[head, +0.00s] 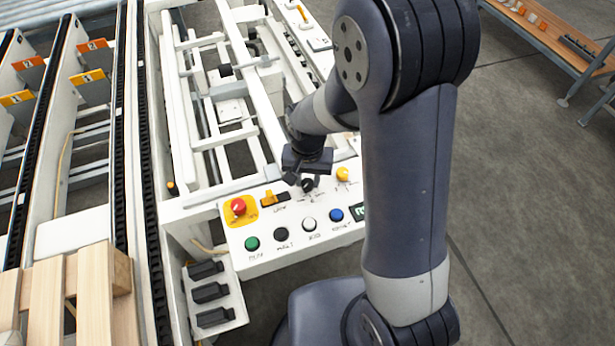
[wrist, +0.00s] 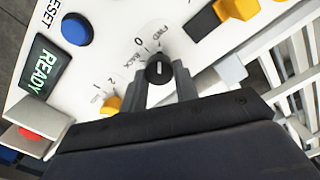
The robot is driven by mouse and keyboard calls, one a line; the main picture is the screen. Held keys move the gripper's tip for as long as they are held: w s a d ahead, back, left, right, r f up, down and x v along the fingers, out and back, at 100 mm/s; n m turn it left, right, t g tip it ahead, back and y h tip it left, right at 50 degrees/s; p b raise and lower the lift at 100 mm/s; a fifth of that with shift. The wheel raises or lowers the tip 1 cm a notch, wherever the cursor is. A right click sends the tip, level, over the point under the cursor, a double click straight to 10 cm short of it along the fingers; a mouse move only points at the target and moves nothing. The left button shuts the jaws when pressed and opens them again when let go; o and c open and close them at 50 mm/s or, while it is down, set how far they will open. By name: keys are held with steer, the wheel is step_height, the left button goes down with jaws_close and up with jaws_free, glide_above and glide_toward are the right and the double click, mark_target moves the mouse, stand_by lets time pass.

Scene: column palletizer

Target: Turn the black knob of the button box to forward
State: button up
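The black knob (wrist: 158,70) sits on the white button box between the labels BACK, 0 and FWD in the wrist view. Its short white mark looks about upright in that view, nearer the FWD side than BACK; I cannot tell the exact setting. My gripper (wrist: 161,86) is open, its two grey fingertips on either side of the knob's near part. I cannot tell whether they touch it. In the head view my gripper (head: 306,172) points down at the knob (head: 308,185) on the button box (head: 290,258), which stands below it.
A yellow selector (head: 343,174) is right of the knob, an orange switch (head: 268,197) and red emergency stop (head: 239,207) left. Green (head: 252,244), black, white and blue (head: 336,215) buttons line the near side. White machine frames lie behind.

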mark_target(308, 182)
steer(key=o, duration=0.4)
steer(key=shift+o, duration=0.2)
steer(key=shift+r, duration=0.1)
step_height(308, 182, up, 11)
steer(key=shift+f, duration=0.25)
step_height(308, 182, down, 11)
steer(key=shift+r, duration=0.15)
steer(key=shift+n, duration=0.3)
stand_by(0.4)
